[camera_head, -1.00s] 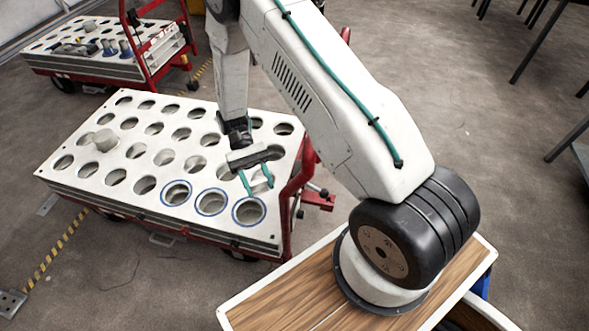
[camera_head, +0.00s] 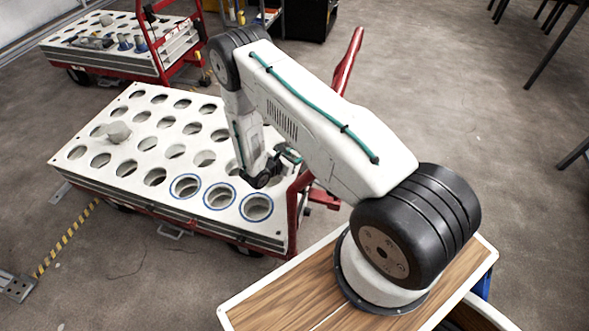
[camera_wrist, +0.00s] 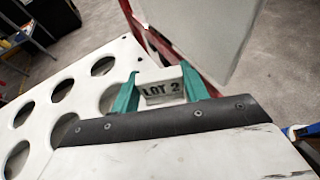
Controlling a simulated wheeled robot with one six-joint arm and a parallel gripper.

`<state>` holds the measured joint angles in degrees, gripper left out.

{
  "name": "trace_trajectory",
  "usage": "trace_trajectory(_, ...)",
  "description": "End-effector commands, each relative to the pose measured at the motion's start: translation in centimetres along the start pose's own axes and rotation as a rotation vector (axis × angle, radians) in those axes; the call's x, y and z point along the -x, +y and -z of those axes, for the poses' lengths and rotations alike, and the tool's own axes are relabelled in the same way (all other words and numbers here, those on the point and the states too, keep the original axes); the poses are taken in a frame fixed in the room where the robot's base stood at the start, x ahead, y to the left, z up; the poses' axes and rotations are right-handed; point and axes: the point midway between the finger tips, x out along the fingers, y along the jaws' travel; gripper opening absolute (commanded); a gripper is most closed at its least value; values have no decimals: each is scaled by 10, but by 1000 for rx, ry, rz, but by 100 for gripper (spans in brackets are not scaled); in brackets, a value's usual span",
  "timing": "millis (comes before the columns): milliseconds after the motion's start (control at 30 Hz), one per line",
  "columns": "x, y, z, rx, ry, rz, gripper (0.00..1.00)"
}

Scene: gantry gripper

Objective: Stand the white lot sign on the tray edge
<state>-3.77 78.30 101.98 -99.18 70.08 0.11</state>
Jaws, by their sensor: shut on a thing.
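My gripper (camera_wrist: 161,90) has its teal fingers closed on the sides of a small white lot sign (camera_wrist: 162,83), which reads "LOT 2" in the wrist view. In the head view my gripper (camera_head: 290,156) is above the right side of the white tray (camera_head: 130,183), near the red cart frame. The sign cannot be made out there, and my arm hides part of the tray. The tray's holed top (camera_wrist: 85,85) shows at the left of the wrist view. I cannot tell whether the sign touches the tray edge.
Several round holes fill the tray; a few at the front have blue rims (camera_head: 256,207). A pale grey block (camera_head: 118,132) stands on the tray's left part. A red cart handle (camera_head: 346,60) rises behind my arm. A second cart (camera_head: 120,62) stands at the back left.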

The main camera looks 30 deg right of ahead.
Motion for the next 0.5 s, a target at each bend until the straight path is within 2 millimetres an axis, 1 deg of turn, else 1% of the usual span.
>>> trace_trajectory(33, -6, -1, 6, 7, 1, -17, 23)
trace_trajectory(133, -12, -1, 20, 14, 3, -39, 23)
trace_trajectory(300, -23, -1, 50, 14, 2, -42, 23)
trace_trajectory(400, -27, 0, 61, 14, 2, -42, 23)
trace_trajectory(500, -30, 0, 68, 13, 2, -43, 23)
